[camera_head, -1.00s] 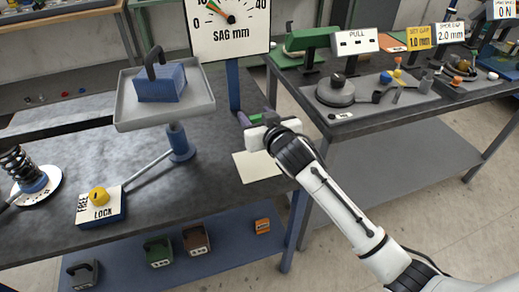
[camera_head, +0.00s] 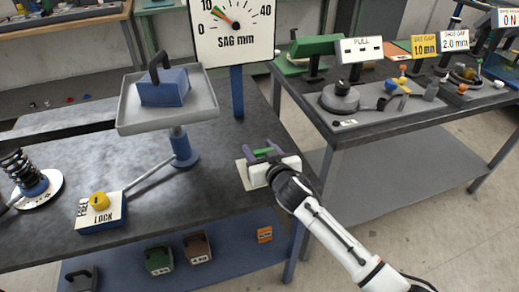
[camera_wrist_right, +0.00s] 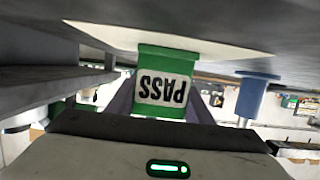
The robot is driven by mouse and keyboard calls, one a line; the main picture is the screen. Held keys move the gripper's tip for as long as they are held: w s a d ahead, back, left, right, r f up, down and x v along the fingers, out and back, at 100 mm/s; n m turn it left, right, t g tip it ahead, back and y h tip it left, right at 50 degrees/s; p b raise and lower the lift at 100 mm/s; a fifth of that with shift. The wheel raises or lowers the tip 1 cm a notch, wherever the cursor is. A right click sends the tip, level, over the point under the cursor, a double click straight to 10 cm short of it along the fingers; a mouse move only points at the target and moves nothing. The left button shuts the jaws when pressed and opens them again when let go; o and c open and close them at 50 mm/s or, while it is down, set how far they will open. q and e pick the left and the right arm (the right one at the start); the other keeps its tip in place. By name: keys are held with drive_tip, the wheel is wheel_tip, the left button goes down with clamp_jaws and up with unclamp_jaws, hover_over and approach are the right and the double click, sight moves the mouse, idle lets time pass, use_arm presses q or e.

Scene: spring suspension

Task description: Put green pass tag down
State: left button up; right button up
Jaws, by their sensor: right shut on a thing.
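The green pass tag (camera_wrist_right: 165,92) is held between the fingers of my right gripper (camera_head: 262,155). In the right wrist view its white label reads PASS upside down, and the tag's edge is close to a pale card (camera_wrist_right: 215,47) on the table. I cannot tell whether they touch. In the head view only a small green part of the tag (camera_head: 263,152) shows between the fingers. The gripper is over the card (camera_head: 241,172), hiding most of it. My left gripper is not in view.
A SAG mm dial (camera_head: 232,28) stands on a blue post behind the gripper. A grey tray (camera_head: 200,105) with a blue weight (camera_head: 164,88) stands to the left. The bench's right edge is close.

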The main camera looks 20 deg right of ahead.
drive_tip(key=o, duration=1)
drive_tip(key=shift+f, duration=0.1)
drive_tip(key=shift+o, duration=0.2)
drive_tip(key=shift+r, duration=0.2)
drive_tip(key=shift+s, duration=0.4)
drive_tip(key=p+v, duration=0.1)
drive_tip(key=v, duration=1)
drive_tip(key=shift+s+r, duration=0.1)
